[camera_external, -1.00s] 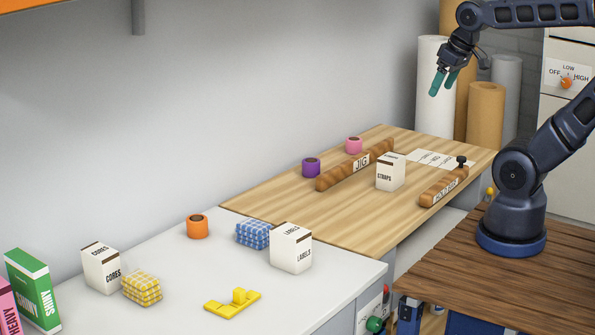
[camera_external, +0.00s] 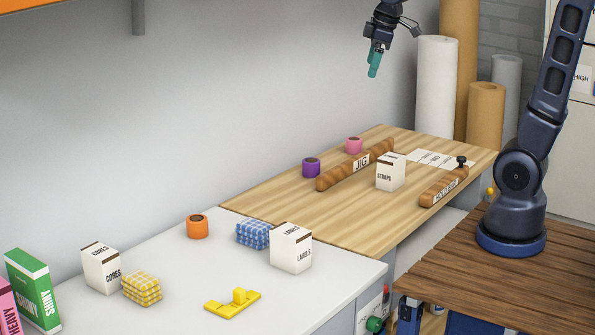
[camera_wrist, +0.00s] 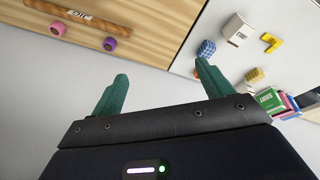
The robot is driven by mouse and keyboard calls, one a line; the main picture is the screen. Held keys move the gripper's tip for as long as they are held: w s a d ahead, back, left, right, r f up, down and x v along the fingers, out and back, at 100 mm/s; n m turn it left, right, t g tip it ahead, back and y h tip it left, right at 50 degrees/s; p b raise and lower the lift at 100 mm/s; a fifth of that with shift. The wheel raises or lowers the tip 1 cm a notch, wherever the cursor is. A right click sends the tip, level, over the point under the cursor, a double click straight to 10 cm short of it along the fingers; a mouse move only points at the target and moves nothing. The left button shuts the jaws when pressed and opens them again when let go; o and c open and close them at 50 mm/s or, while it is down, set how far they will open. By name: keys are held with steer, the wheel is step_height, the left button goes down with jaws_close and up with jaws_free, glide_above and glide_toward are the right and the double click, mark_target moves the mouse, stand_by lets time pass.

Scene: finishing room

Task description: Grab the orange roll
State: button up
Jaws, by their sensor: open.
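The orange roll (camera_external: 197,226) stands upright on the white table (camera_external: 330,275), near its back edge by the wall, to the left of the blue checked cloth (camera_external: 253,234). I cannot make the roll out clearly in the wrist view, where the right finger covers part of that table. My gripper (camera_external: 374,66) has teal fingers and hangs high above the back of the wooden table, far to the right of the roll. In the wrist view its fingers (camera_wrist: 161,72) are apart with nothing between them.
A purple roll (camera_external: 311,167) and a pink roll (camera_external: 354,145) stand on the wooden table (camera_external: 290,210) beside the JIG bar (camera_external: 335,177). The LABELS box (camera_external: 291,249), CORES box (camera_external: 101,268), yellow checked cloth (camera_external: 142,288) and yellow piece (camera_external: 233,304) are on the white table.

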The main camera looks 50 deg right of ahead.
steer(key=w+a+f+n, duration=0.1)
steer(key=w+a+n, duration=0.15)
steer(key=w, duration=0.35)
steer(key=w+a+f+n, duration=0.2)
steer(key=w+a, duration=0.2)
steer(key=w, duration=0.2)
steer(key=n+g, duration=0.3)
steer(key=n, duration=0.9)
glide_above(196, 218)
step_height(196, 218, down, 28)
steer(key=shift+w+a+f, duration=0.15)
steer(key=shift+a+f, duration=0.35)
steer(key=shift+f, duration=0.1)
step_height(196, 218, down, 5)
steer(key=shift+f, duration=0.2)
steer(key=shift+s+d+f, duration=0.1)
steer(key=shift+d+f, duration=0.05)
steer(key=shift+f, duration=0.7)
steer(key=shift+s+d+f, duration=0.1)
steer(key=shift+d+f, duration=0.05)
steer(key=shift+f, duration=0.7)
steer(key=shift+s+d+f, duration=0.1)
steer(key=shift+d+f, duration=0.05)
steer(key=shift+f, duration=0.7)
steer(key=shift+c, duration=0.2)
